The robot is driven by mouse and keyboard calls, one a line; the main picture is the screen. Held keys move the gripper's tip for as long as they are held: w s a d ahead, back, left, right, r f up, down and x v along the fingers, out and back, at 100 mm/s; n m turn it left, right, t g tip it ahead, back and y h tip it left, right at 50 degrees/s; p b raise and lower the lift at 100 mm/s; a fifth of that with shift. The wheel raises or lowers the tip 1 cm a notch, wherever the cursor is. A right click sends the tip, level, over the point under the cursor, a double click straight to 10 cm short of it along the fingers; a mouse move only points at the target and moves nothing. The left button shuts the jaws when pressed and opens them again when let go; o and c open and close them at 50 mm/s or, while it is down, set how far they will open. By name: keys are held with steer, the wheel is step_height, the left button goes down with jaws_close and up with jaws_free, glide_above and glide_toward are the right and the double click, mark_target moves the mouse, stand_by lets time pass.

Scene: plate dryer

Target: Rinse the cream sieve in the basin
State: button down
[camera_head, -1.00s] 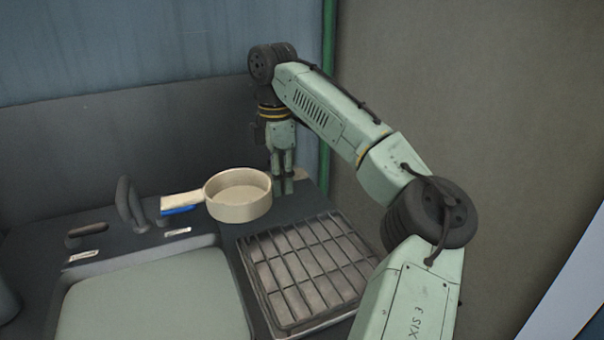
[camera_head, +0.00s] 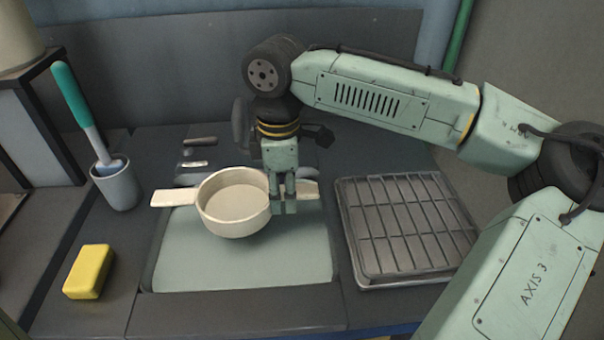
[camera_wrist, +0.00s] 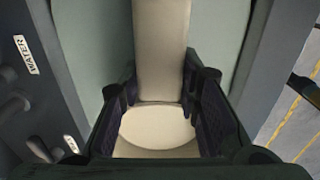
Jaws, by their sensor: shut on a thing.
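The cream sieve (camera_head: 233,217) is a round, shallow pan shape with a flat handle on each side. It is over the basin (camera_head: 200,268), a pale green sunken area with a dark rim. My gripper (camera_head: 283,207) is shut on the right-hand handle of the sieve. In the wrist view, the cream handle (camera_wrist: 160,50) runs between the dark fingers of my gripper (camera_wrist: 160,110). The sieve looks roughly level. I cannot tell its exact height above the basin floor.
A metal drying rack (camera_head: 405,225) is right of the basin. A yellow sponge (camera_head: 88,271) and a grey cup (camera_head: 116,186) holding a green-handled brush (camera_head: 73,97) are on the left. The tap (camera_head: 240,125) is behind my gripper. The front counter strip is clear.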

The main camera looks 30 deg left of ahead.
steer(key=shift+f+b, duration=4.45)
steer(key=shift+f, duration=2.9)
